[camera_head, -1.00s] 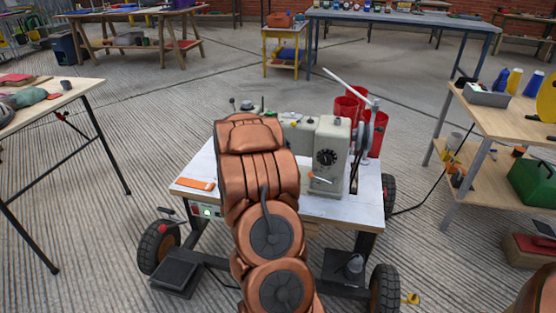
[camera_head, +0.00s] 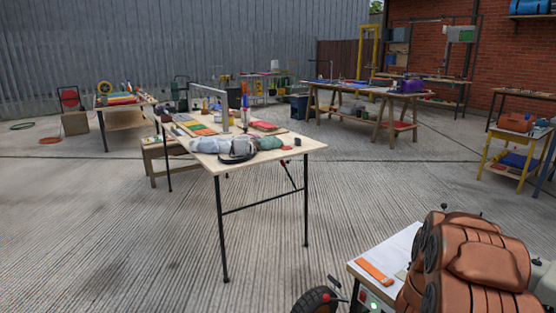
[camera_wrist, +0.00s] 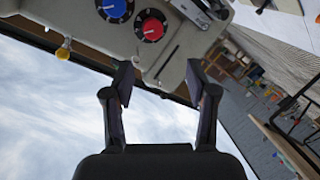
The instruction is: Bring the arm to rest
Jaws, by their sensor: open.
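My arm, with copper-coloured links, shows at the lower right of the head view, in front of the white-topped sewing-machine table (camera_head: 385,252). My gripper (camera_wrist: 158,80) shows in the wrist view with its two dark fingers apart and nothing between them. Beyond the fingertips is a beige machine body (camera_wrist: 165,50) with a blue dial (camera_wrist: 115,8) and a red dial (camera_wrist: 151,25). I cannot tell how far the fingertips are from it. The gripper is not visible in the head view.
An orange strip (camera_head: 374,272) lies on the machine table's left end, and a black wheel (camera_head: 318,300) stands below it. A wooden-topped table (camera_head: 300,146) with fabric stands ahead.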

